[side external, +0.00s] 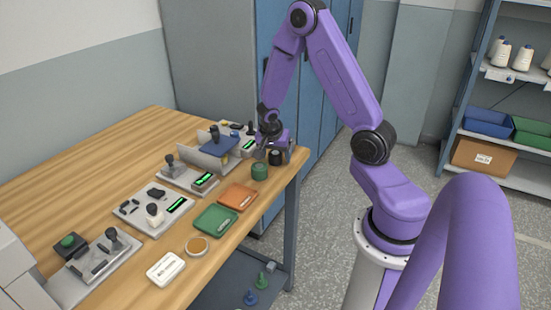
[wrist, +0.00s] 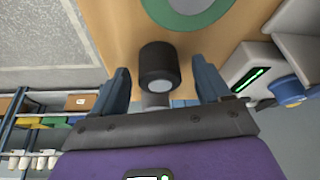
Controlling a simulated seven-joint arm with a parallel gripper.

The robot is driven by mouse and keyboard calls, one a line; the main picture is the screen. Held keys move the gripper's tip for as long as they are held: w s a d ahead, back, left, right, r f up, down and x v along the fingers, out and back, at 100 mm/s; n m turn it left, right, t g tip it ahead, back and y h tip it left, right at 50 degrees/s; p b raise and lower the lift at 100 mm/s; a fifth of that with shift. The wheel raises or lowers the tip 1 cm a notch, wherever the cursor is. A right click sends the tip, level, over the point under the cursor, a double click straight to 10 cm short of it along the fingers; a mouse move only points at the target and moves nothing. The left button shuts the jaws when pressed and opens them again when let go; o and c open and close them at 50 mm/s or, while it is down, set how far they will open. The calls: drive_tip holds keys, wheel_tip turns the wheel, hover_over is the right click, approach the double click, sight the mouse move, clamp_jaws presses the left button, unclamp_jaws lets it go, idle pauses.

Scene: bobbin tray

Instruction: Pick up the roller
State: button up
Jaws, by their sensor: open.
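The roller seems to be the short black cylinder (wrist: 158,66) with a pale grey end. In the wrist view it lies between the two blue fingers of my gripper (wrist: 161,80), with a visible gap on each side. In the side view the black cylinder (side external: 275,158) stands near the far right corner of the wooden table (side external: 120,165). My gripper (side external: 273,145) is right at it, open and low over the table. The fingers are partly hidden in the side view, so I cannot tell their exact height.
Grey devices with green displays (side external: 203,181) stand to the left. An orange tray (side external: 238,196) and a green tray (side external: 214,219) lie nearer. The table edge is close on the right.

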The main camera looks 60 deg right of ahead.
drive_tip(key=shift+d+f, duration=0.1)
drive_tip(key=shift+f, duration=0.15)
drive_tip(key=c, duration=1.1)
drive_tip(key=shift+c, duration=0.2)
drive_tip(key=shift+r, duration=0.15)
